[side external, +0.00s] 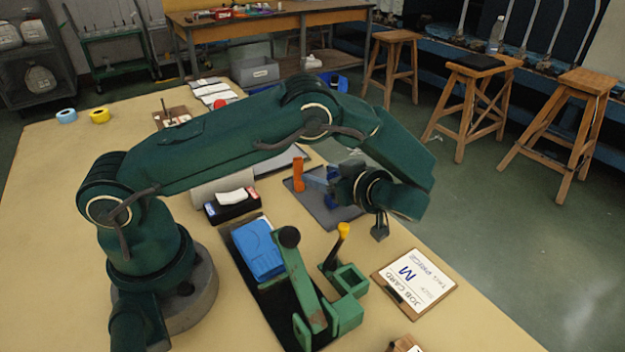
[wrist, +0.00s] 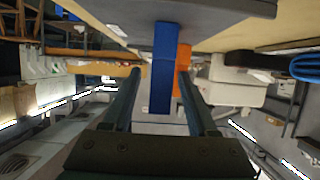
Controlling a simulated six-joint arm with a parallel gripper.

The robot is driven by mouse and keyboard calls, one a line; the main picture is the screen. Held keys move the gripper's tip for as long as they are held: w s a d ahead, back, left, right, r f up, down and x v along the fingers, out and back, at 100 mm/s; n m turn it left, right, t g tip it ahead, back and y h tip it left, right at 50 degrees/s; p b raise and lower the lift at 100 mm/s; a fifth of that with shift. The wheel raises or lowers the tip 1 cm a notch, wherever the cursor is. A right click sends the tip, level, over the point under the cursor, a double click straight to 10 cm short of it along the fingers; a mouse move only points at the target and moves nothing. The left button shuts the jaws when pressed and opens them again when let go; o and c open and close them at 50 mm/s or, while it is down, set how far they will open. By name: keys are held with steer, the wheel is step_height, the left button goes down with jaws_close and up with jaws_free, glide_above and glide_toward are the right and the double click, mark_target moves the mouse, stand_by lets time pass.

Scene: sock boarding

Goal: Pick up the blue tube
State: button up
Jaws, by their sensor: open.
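The blue tube (wrist: 164,62) stands between the two fingers of my gripper (wrist: 159,76) in the wrist view, with a gap visible on the left side. The picture there is rolled, so the tube seems to hang from the top. In the side view the blue tube (side external: 332,173) is upright on a grey tray (side external: 345,214), partly hidden by my gripper (side external: 322,184). The gripper is open and reaches in from the right, around the tube. Whether a finger touches it cannot be told.
An orange tube (side external: 298,175) stands on the tray just left of the blue one, close behind it in the wrist view (wrist: 183,62).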

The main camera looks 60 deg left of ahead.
jaws_close()
steer(key=shift+r, duration=0.1)
